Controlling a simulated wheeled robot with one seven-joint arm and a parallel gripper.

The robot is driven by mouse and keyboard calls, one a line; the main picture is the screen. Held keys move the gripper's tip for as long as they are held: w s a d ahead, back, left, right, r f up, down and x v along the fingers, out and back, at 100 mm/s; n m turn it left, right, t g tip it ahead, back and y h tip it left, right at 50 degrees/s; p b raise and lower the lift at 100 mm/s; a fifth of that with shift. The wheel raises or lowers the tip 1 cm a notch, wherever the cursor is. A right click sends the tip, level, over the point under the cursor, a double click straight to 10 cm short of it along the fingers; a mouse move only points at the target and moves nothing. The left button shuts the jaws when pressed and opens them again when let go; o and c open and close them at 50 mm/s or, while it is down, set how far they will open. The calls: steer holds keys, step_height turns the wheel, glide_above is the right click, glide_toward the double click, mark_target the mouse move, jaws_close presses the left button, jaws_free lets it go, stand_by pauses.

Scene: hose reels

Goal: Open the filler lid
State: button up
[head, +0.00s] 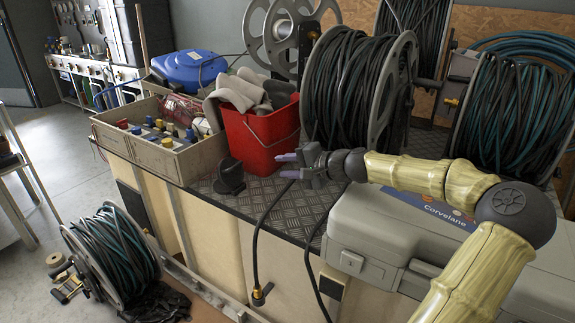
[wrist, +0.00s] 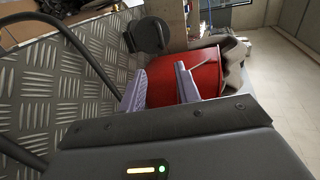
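The black round fitting (head: 230,176) on the tread-plate deck, left of the red bucket, looks like the filler lid. Its disc stands tilted up over a small dark base; I cannot tell how far it is open. It also shows in the wrist view (wrist: 152,35), beyond my fingers. My gripper (head: 288,166) is in front of the bucket, above the deck and to the right of the lid, apart from it. Its two purple fingers are spread with nothing between them, as the wrist view (wrist: 160,85) also shows.
The red bucket (head: 262,140) with grey cloths stands close behind my gripper. A grey case (head: 385,235) sits under my arm. Hose reels (head: 345,90) stand behind. A black hose (head: 257,230) hangs over the front edge.

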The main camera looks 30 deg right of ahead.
steer(key=shift+c, duration=0.4)
steer(key=shift+a+f, duration=0.1)
steer(key=shift+a, duration=0.05)
steer(key=c, duration=0.4)
steer(key=a+f+n+g, duration=0.1)
steer(key=a+f, duration=0.2)
steer(key=a+f+n+g, duration=0.1)
steer(key=a+f+g, duration=0.1)
steer(key=a, duration=0.2)
steer(key=a+f+n+g, duration=0.1)
steer(key=a+f, duration=0.2)
steer(key=shift+a+f, duration=0.25)
steer(key=shift+f, duration=0.1)
jaws_close()
steer(key=s+a+f+n+g+h, duration=0.3)
steer(key=s+a+f+n+g, duration=0.3)
steer(key=s+a+f, duration=0.4)
steer(key=s+a+r+n+h, duration=0.2)
steer(key=s+r+n+h, duration=0.1)
steer(key=s, duration=0.8)
steer(key=shift+s+r+n, duration=0.3)
steer(key=shift+r+n, duration=0.05)
steer(key=shift+n, duration=0.15)
steer(key=shift+a, duration=0.1)
